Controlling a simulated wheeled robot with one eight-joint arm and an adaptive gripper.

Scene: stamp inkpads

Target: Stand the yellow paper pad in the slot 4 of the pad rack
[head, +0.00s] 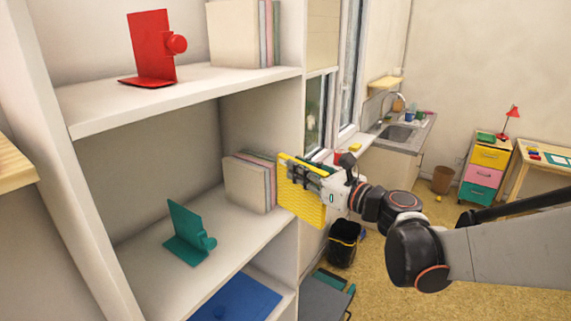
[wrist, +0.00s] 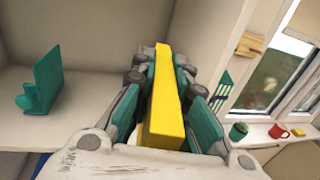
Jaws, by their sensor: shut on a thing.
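The yellow paper pad (head: 302,204) is a flat slab held by my gripper (head: 300,168) in front of the shelf unit's right side wall. In the wrist view the pad (wrist: 166,112) is a long yellow bar clamped between the teal-lined fingers of the gripper (wrist: 166,75). The pad appears upright and clear of the shelves. I cannot identify the pad rack or its slot 4 in either view.
The middle shelf (head: 145,272) holds a teal bookend (head: 185,232) and several upright cream, pink and green slabs (head: 245,184). A red bookend (head: 152,50) stands on the shelf above. A black bin (head: 343,245) is on the floor. A red mug (wrist: 278,131) stands by the window.

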